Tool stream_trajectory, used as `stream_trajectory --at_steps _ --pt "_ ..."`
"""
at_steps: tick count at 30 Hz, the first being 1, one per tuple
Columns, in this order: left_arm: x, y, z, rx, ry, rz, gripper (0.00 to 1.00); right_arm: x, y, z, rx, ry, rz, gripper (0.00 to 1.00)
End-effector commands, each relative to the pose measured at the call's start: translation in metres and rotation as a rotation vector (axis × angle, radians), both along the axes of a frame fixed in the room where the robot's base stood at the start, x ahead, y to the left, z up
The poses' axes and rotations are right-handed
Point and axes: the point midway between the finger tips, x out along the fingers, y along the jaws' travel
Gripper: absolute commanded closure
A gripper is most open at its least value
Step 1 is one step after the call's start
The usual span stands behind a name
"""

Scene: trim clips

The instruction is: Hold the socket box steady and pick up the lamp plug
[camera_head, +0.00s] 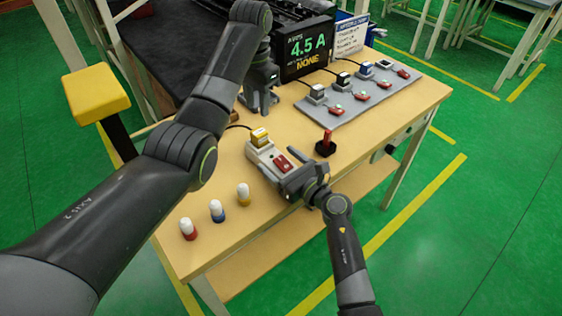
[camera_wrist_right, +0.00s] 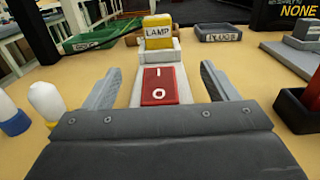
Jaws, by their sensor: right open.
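The pale socket box (camera_head: 256,152) stands on the wooden table with a red switch (camera_head: 283,163) on top. The yellow lamp plug (camera_head: 260,136), labelled LAMP in the right wrist view (camera_wrist_right: 157,31), sits upright at the box's far end. My right gripper (camera_head: 292,178) is open at the box's near end. In the right wrist view its fingers (camera_wrist_right: 162,88) stand on either side of the box, with gaps visible; contact is unclear. My left gripper (camera_head: 260,103) points down behind the box, apart from the plug. Its opening is unclear.
A grey panel (camera_head: 345,113) with several plugs and red switches lies at the back right. A black holder with a red piece (camera_head: 325,145) stands right of the box. Three white-topped bottles (camera_head: 217,211) stand at the front left. A display (camera_head: 307,50) reads 4.5 A, NONE.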

Motion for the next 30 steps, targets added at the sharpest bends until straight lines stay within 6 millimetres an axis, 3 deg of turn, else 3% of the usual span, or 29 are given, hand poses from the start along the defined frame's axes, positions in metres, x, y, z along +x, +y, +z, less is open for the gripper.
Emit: stream_trajectory --at_steps 7,20,30 --pt "-0.0001 -0.0001 0.0 0.0 0.0 0.0 0.64 0.0004 0.0003 0.0 0.0 0.0 0.0 0.2" --pt "-0.0001 -0.0001 0.0 0.0 0.0 0.0 0.64 0.0002 0.0 -0.0001 0.0 0.0 0.0 0.76" --pt "0.0 0.0 0.0 0.0 0.0 0.0 0.64 0.0002 -0.0001 -0.0002 0.0 0.0 0.0 0.78"
